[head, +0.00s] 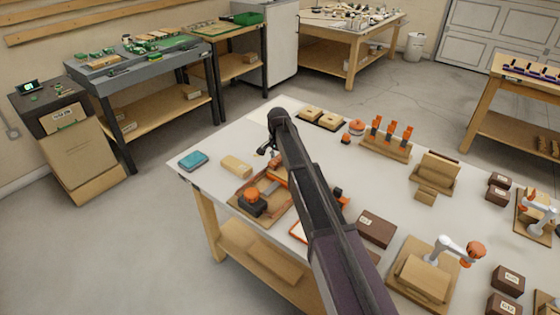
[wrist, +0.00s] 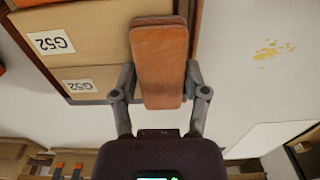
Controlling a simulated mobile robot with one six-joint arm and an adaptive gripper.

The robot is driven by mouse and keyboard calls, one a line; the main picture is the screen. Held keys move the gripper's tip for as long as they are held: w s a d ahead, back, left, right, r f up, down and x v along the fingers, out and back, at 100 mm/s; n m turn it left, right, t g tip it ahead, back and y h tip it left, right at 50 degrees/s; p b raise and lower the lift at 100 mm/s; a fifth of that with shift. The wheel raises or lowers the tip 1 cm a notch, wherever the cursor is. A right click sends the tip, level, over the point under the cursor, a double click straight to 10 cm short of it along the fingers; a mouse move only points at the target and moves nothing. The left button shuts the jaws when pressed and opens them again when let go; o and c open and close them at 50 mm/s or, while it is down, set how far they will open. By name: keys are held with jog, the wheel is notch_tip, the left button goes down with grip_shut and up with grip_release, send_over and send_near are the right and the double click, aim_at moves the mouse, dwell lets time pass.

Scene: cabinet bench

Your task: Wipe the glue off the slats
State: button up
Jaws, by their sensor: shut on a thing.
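My gripper (wrist: 160,95) is shut on a reddish-brown rectangular block (wrist: 160,60) with rounded corners. In the wrist view the block covers part of a brown-edged wooden frame. Beside it are tan pieces (wrist: 95,30) with white labels reading G52; I cannot tell if these are the slats. Small yellowish spots (wrist: 272,50), perhaps glue, lie on the pale surface to the right of the block, apart from it. In the head view my gripper (head: 267,151) is above the left part of the white table, and its fingertips are small and hard to make out.
The white table (head: 340,165) holds a blue block (head: 193,160), a tan block (head: 237,167), a wooden fixture with an orange part (head: 252,197), orange upright posts (head: 390,132) and dark labelled boxes (head: 376,229). Some bare surface lies between them.

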dwell(0.3)
jog(key=shift+r+p, duration=3.05)
